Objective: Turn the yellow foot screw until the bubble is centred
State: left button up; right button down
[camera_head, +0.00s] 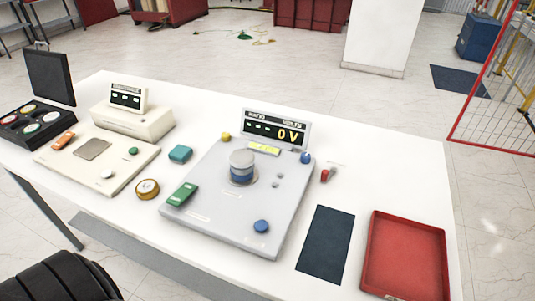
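The yellow foot screw (225,137) is a small round knob at the back left corner of the grey instrument plate (215,221). A blue knob (306,158) is at the back right corner and another blue knob (262,226) is at the front. A short cylinder (242,166), silvery on top with a blue band, stands in the middle of the plate. A yellow-green strip (263,148) lies below the display (275,130), which reads 0 V. The bubble is too small to make out. Neither of my grippers is in view.
A green block (182,194) lies on the plate's left edge. A cream device (105,160) stands farther left. A dark mat (326,243) and red tray (407,254) lie right.

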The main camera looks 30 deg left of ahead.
aim_at(226, 136)
jog(key=u, duration=1.35)
